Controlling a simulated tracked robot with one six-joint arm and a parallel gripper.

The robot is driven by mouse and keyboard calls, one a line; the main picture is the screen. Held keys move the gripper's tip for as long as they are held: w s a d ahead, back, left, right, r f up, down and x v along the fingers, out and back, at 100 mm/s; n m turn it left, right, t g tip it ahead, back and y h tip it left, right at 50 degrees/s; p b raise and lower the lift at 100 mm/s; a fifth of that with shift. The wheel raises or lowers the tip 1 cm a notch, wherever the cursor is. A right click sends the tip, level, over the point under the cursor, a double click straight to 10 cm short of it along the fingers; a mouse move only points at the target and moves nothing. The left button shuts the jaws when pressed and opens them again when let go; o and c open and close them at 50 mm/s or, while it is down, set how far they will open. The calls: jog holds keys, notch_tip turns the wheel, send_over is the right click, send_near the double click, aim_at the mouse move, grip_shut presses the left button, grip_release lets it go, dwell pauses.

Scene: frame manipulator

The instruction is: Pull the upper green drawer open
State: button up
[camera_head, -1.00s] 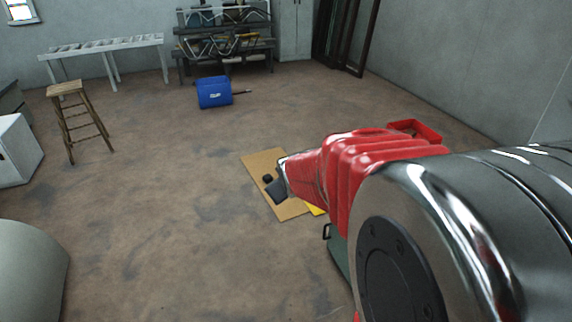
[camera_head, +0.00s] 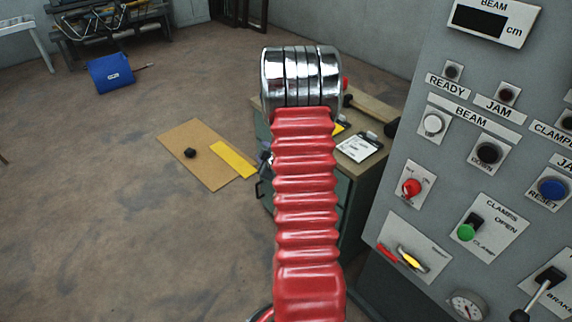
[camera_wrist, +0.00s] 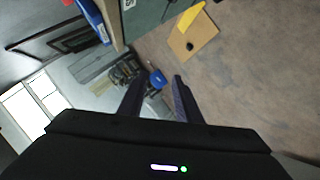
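The cabinet with green drawers stands behind my red arm in the head view, and its dark green side (camera_head: 352,212) shows to the right of the arm. My arm hides most of the drawer fronts, so I cannot tell which drawer the handle belongs to. A green front (camera_wrist: 150,14) shows at the top of the wrist view. My gripper (camera_wrist: 159,82) is open and empty, its two dark fingers apart, with the green front beyond the fingertips toward the picture's top. No finger touches a handle.
The cabinet's wooden top (camera_head: 375,105) holds papers and tools. A grey control panel (camera_head: 440,165) with buttons and levers stands close on the right. A cardboard sheet (camera_head: 190,135) with a yellow strip (camera_head: 233,160) lies on the floor. A blue box (camera_head: 110,73) stands farther back.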

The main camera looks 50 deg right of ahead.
jog(key=s+d+f+t+h, duration=0.1)
jog(key=s+d+f, duration=0.2)
jog(key=s+f, duration=0.2)
jog(key=s+d+f+t, duration=0.1)
jog(key=s+d+f, duration=0.3)
jog(key=f, duration=0.5)
jog(key=shift+s+n+h, duration=0.4)
jog(key=shift+s, duration=0.6)
jog(key=x, duration=1.3)
jog(key=shift+w+d, duration=0.15)
jog(key=shift+w, duration=0.25)
jog(key=shift+c, duration=0.7)
grip_shut()
